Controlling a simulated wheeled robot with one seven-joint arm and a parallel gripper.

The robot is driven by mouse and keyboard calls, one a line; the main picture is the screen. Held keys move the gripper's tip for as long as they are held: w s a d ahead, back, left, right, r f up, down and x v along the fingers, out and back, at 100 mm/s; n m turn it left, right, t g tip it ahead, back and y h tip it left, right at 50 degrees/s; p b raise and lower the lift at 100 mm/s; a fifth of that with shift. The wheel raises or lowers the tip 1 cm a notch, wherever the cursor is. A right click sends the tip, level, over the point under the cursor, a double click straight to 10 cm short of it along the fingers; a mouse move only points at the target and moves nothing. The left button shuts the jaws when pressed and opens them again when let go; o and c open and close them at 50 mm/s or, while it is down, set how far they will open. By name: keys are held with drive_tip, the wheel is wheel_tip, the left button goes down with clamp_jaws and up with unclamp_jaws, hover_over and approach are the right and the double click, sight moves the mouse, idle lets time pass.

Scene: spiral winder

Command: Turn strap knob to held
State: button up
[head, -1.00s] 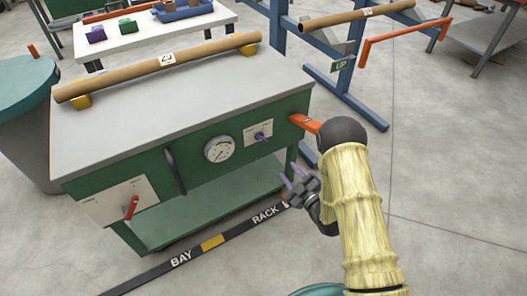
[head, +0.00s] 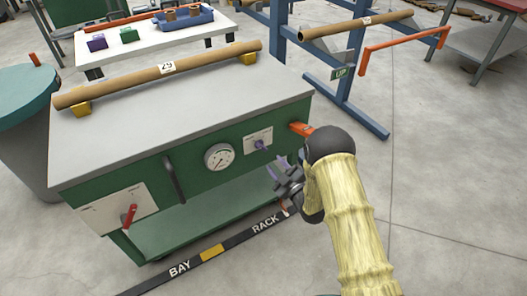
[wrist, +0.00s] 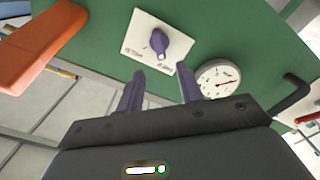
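The strap knob (head: 260,144) is a small purple knob on a white plate on the green front of the cart, right of the gauge. In the wrist view the knob (wrist: 159,42) is on its white plate (wrist: 140,24), with printed labels too small to read surely. My gripper (head: 283,166) is just in front of and below right of the knob. In the wrist view its two purple fingers (wrist: 158,82) stand apart with nothing between them, the knob ahead of and beyond their tips. My gripper is open and not touching the knob.
A round gauge (head: 219,157) is left of the knob plate. An orange handle (head: 301,129) sticks out at the cart's right corner, close to my arm. A dark handle (head: 174,180) and a red lever (head: 129,214) are further left. A cardboard tube (head: 160,75) lies on top.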

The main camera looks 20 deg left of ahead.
sight(262, 149)
drive_tip(key=b+x, duration=0.1)
drive_tip(key=x, duration=0.8)
drive_tip(key=shift+a, duration=0.1)
drive_tip(key=shift+c, duration=0.3)
clamp_jaws()
